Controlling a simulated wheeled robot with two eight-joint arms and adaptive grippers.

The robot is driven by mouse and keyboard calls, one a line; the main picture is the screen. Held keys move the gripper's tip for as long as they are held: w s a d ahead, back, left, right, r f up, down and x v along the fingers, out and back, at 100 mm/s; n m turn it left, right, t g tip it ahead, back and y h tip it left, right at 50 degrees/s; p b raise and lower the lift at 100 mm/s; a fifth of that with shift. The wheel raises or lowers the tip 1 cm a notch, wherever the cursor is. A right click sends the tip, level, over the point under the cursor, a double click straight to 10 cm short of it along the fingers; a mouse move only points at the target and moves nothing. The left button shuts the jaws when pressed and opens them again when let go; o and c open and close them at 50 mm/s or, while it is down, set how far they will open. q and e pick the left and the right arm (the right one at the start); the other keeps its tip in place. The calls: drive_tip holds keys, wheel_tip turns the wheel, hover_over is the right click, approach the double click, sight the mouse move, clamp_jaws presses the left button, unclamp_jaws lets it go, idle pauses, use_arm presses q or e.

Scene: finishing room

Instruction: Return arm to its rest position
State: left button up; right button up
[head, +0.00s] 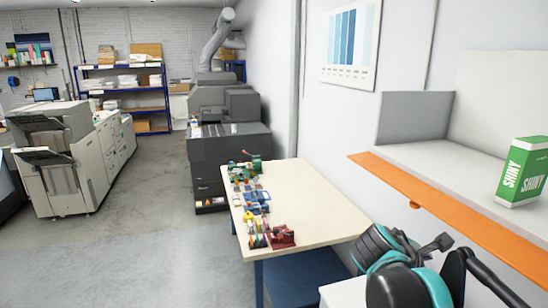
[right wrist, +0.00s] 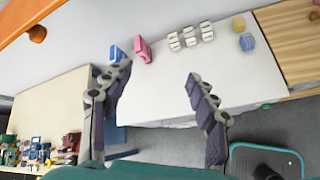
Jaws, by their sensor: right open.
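My right arm (head: 400,280), teal and dark grey, shows at the lower right of the head view, in front of the wall shelf. My right gripper (right wrist: 157,72) is open and empty in the right wrist view. Its two grey jointed fingers are spread wide above a white tabletop (right wrist: 155,95), with nothing between them. In the head view the fingers cannot be clearly made out. My left gripper is in neither view.
An orange-edged shelf (head: 440,205) holds a green-and-white box (head: 522,172) on the right. A cream table (head: 310,205) carries several small tools. Pink (right wrist: 143,49) and blue (right wrist: 116,54) items and several white blocks (right wrist: 190,36) sit along the white tabletop. Open floor (head: 130,240) lies left.

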drive_tip(key=s+a+f+m+y+b, duration=0.3)
drive_tip(key=s+a+f+m+b, duration=0.1)
drive_tip(key=f, duration=1)
drive_tip(key=s+a+f+m+t+y+b, duration=0.1)
drive_tip(key=s+a+f+m+y+b, duration=0.2)
drive_tip(key=f, duration=1.1)
drive_tip(key=s+a+f+m+t+y+b, duration=0.1)
drive_tip(key=s+a+f+m+y+b, duration=0.2)
drive_tip(key=a+f+m+b, duration=0.5)
wheel_tip(320, 180, down, 6)
drive_tip(key=s+b, duration=0.1)
drive_tip(key=b, duration=0.3)
drive_tip(key=shift+s+a+b, duration=0.2)
drive_tip(key=shift+s+b, duration=0.1)
drive_tip(key=shift+b, duration=0.1)
drive_tip(key=shift+r, duration=0.1)
drive_tip(key=shift+c, duration=0.3)
